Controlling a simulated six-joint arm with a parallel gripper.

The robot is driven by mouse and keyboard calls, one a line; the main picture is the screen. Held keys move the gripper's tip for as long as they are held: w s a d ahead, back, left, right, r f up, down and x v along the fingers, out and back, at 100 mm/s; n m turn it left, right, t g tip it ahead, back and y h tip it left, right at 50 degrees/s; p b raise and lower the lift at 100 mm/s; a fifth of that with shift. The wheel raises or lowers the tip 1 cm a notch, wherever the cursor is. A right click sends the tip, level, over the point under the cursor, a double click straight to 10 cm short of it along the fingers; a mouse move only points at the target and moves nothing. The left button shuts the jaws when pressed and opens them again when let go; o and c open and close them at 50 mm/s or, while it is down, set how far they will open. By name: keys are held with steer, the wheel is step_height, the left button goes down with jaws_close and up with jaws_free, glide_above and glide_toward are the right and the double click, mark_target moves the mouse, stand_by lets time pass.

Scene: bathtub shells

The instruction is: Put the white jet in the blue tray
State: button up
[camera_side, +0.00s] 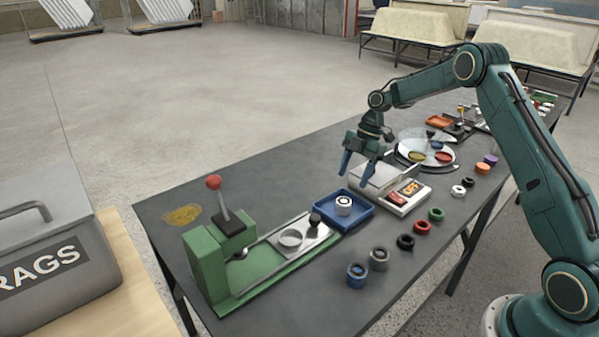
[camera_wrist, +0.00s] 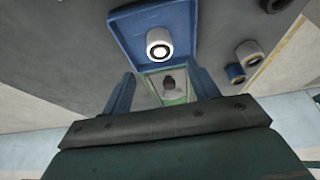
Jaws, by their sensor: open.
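A white jet (camera_side: 343,203) with a dark ring on its top stands upright inside the blue tray (camera_side: 362,222). In the wrist view the white jet (camera_wrist: 159,42) shows with a bright centre, inside the blue tray (camera_wrist: 126,35). My gripper (camera_side: 357,170) is open and empty, above and behind the tray, apart from the jet. In the wrist view its two blue fingers (camera_wrist: 163,84) are spread, with nothing between them touching. Another small white ring-shaped piece (camera_side: 458,191) lies on the table to the right.
A green fixture with a red-knobbed lever (camera_side: 214,183) stands left of the tray. Blue (camera_side: 357,275), grey (camera_side: 379,258), black (camera_side: 405,242), red (camera_side: 422,228) and green (camera_side: 436,214) pieces line the front edge.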

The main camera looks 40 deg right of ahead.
steer(key=v, duration=0.4)
steer(key=shift+d+r, duration=0.15)
steer(key=shift+r, duration=0.25)
steer(key=s+a+r+m+t+h, duration=0.1)
steer(key=s+a+r+m, duration=0.3)
steer(key=s+a+r, duration=0.4)
steer(key=s+a+r+m+t+h, duration=0.15)
steer(key=s+a+r+m, duration=0.3)
steer(key=r, duration=0.55)
steer(key=s+a+m+t+h, duration=0.2)
steer(key=s+m, duration=0.7)
steer(key=s, duration=1.2)
steer(key=shift+s+a+f+t, duration=0.35)
steer(key=shift+f+t, duration=0.1)
steer(key=shift+t, duration=0.1)
